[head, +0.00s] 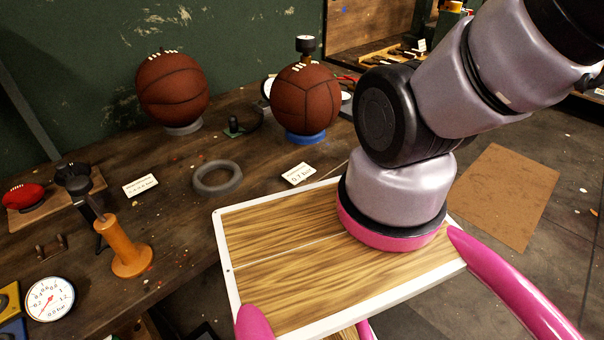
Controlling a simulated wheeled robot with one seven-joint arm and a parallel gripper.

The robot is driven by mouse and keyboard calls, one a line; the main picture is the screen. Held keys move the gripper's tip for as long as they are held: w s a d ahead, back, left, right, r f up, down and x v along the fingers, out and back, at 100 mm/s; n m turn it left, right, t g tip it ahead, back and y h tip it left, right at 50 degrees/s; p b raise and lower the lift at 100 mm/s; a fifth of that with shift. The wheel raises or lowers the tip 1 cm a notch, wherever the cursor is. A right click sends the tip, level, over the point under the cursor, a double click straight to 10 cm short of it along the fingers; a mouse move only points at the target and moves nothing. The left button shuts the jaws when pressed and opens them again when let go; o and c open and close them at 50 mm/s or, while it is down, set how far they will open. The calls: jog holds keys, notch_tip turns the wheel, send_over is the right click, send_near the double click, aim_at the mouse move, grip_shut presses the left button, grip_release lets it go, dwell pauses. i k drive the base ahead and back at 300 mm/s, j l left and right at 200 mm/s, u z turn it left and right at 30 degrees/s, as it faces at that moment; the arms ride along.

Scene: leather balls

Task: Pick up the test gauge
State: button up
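I cannot tell for sure which instrument is the test gauge. A round white dial gauge (50,299) with red and black figures and a red needle lies face up at the table's lower left. A small black-topped gauge (305,45) stands upright on the right leather ball (306,99), which sits on a blue ring. Other round dials are partly hidden behind this ball. My arm rises at the right and runs out of the top right of the picture. My gripper is out of view.
The dark wooden table (180,220) holds another ball (173,88), a grey ring (217,178), two label cards, an orange-handled tool (128,248), a black cup-shaped piece (73,179) and a red deflated-looking ball (23,196). A brown sheet (504,196) lies on the floor at right.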

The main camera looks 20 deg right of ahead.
aim_at(306, 44)
jog(key=l+u, duration=0.35)
jog(key=k+l+u, duration=0.1)
jog(key=l+u, duration=0.25)
jog(key=l, duration=0.2)
